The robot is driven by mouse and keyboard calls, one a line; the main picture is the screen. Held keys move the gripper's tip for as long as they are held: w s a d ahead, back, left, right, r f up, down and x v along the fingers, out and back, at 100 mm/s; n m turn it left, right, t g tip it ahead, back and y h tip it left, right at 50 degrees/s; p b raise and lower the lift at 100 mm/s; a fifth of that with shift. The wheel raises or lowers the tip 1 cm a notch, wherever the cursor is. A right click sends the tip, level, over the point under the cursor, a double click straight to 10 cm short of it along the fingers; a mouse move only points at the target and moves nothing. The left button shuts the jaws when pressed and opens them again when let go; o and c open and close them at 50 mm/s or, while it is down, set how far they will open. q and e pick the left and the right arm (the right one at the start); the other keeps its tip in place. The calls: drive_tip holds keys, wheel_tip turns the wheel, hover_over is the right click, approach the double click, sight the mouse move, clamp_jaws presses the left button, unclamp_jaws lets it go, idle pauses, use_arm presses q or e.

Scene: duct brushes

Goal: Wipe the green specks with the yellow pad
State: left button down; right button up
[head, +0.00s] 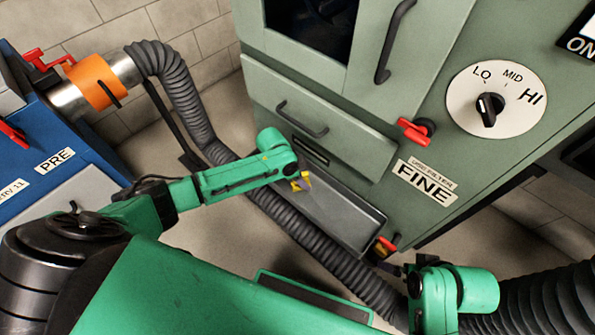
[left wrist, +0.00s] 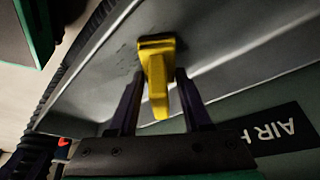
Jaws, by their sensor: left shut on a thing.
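The yellow pad (head: 302,182) is in my left gripper (head: 296,179), over the grey metal tray (head: 345,212) at the foot of the green cabinet. In the left wrist view the fingers of my left gripper (left wrist: 158,100) are shut on the yellow pad's handle (left wrist: 158,90). The pad's wide end is at or close to the tray surface (left wrist: 220,60); I cannot tell if it touches. Faint dark marks show on the tray beside the pad. I make out no green specks. My right gripper (head: 394,268) is low at the right, small and dark, its fingers unclear.
The green cabinet (head: 330,135) has a drawer handle above the tray, a red lever (head: 413,130) and a dial (head: 490,108). A dark ribbed hose (head: 290,225) runs along the floor before the tray. A blue unit (head: 60,150) stands left.

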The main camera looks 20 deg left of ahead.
sight(321, 195)
use_arm(q)
drive_tip(key=shift+s+d+f, duration=0.1)
drive_tip(key=shift+s+d, duration=0.35)
drive_tip(key=shift+d, duration=0.35)
drive_tip(key=shift+s+d+p, duration=0.3)
drive_tip(key=shift+d+p, duration=0.2)
drive_tip(key=shift+d, duration=0.1)
drive_tip(key=shift+s+d+p, duration=0.25)
drive_tip(key=shift+d+p, duration=0.2)
drive_tip(key=shift+d, duration=0.15)
drive_tip(key=shift+s+d, duration=0.2)
drive_tip(key=shift+d, duration=0.35)
wheel_tip(321, 195, up, 6)
drive_tip(key=p, duration=0.6)
drive_tip(key=shift+w, duration=0.1)
drive_tip(key=shift+p, duration=0.3)
